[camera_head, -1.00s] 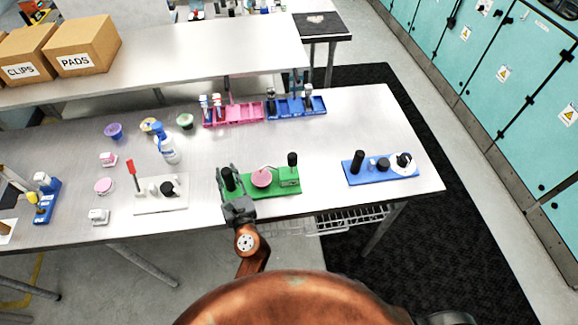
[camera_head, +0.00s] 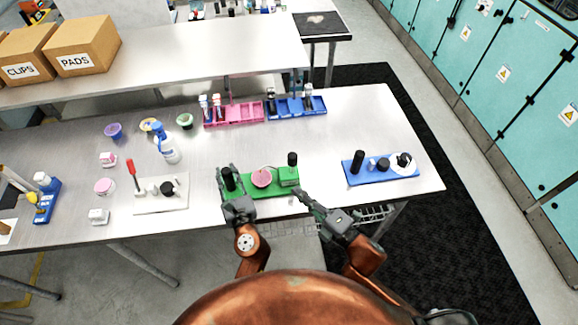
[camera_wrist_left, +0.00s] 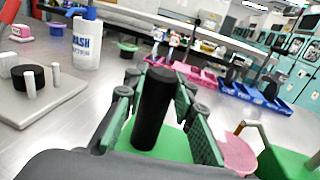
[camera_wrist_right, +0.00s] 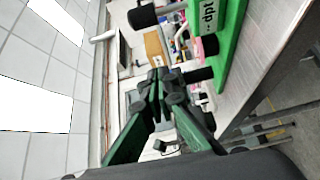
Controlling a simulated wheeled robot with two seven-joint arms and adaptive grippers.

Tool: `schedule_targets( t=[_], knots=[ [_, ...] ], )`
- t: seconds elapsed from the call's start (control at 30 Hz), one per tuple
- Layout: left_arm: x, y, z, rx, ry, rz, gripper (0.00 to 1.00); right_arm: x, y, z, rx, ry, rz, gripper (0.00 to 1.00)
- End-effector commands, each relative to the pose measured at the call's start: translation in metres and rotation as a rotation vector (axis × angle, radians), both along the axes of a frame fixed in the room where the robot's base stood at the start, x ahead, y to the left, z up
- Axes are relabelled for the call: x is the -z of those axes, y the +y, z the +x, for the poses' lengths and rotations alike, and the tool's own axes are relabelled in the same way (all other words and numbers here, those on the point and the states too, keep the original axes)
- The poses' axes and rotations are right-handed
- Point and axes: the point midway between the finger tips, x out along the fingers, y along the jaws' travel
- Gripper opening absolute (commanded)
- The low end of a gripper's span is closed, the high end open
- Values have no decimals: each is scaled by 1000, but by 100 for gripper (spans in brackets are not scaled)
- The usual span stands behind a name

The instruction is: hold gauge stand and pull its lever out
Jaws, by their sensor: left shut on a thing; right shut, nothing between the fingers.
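The gauge stand (camera_head: 250,193) seems to be the green base in the middle of the table, with a black post (camera_head: 229,178) at its left, a pink disc (camera_head: 261,178) in the middle and a black-topped knob (camera_head: 292,160) at its right. My left gripper (camera_head: 230,182) is shut around the black post, which stands upright between its fingers in the left wrist view (camera_wrist_left: 154,108). My right gripper (camera_head: 300,194) is shut and empty, just off the base's right front corner. The right wrist view shows the green base's edge (camera_wrist_right: 222,55) close by, tipped in the picture. Which part is the lever is not certain.
A blue base (camera_head: 380,170) with a black post stands to the right, and a white base (camera_head: 160,195) with a red-handled lever to the left. Pink (camera_head: 235,115) and blue (camera_head: 295,107) trays stand behind. A wash bottle (camera_head: 165,145) is at the back left.

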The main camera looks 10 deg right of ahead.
Motion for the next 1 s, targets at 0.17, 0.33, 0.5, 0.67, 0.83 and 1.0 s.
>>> schedule_targets(
  t=[0.17,0.33,0.5,0.67,0.83,1.0],
  knots=[
    [1,0,0,0,2,1,0,-9,1,6,-10,-15,-16,0],
    [1,0,0,0,2,1,0,-8,1,6,-9,-13,-16,0],
    [1,0,0,0,2,1,0,-8,2,8,-9,-14,-16,0],
    [1,0,0,0,2,1,0,-9,10,21,-9,-17,-15,0],
    [1,0,0,0,2,1,0,-10,29,47,-10,-17,-13,0],
    [1,0,0,0,2,1,0,-10,49,77,-9,-16,-13,0]
  ],
)
